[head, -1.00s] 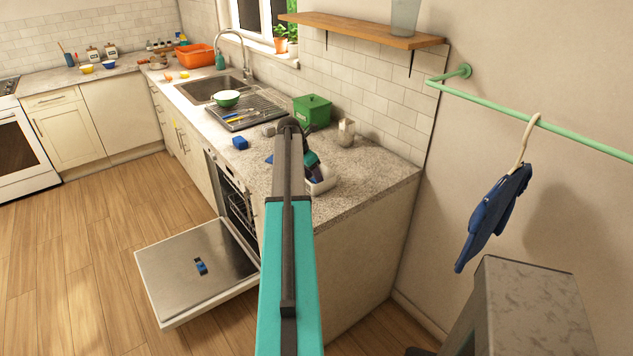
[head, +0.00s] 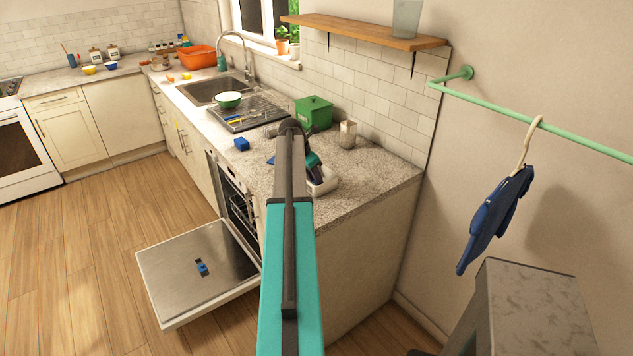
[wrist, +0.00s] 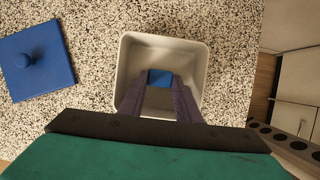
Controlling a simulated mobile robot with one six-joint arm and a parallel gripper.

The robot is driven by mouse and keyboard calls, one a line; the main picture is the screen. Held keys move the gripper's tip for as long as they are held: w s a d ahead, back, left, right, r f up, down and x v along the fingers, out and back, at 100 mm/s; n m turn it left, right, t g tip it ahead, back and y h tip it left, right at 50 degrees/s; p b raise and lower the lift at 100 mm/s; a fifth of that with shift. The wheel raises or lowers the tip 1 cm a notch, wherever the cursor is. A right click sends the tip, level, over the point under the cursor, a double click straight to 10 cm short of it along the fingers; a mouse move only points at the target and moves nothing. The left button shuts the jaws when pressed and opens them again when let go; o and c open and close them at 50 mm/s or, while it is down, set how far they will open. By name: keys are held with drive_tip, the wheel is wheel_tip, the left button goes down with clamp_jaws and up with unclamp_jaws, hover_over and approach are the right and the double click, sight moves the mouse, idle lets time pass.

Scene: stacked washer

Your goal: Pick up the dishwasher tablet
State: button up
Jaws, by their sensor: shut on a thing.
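The dishwasher tablet is a small blue block (wrist: 160,77) in the wrist view, between my fingertips. My gripper (wrist: 160,83) is shut on it. Both appear over or inside an open white tub (wrist: 124,66); how high the tablet is above the tub's floor I cannot tell. In the head view the tub (head: 327,185) stands on the counter near its right end, and my gripper (head: 315,177) points down at it. The tablet is hidden there. A blue lid (wrist: 36,62) with a round knob lies on the counter left of the tub in the wrist view.
The dishwasher door (head: 198,275) hangs open below the counter, with a small blue piece on it. A rail (head: 540,123) crosses at right.

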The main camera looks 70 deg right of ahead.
drive_tip(key=shift+r, duration=0.1)
wheel_tip(320, 180, up, 10)
drive_tip(key=b, duration=0.3)
idle(0.4)
idle(0.5)
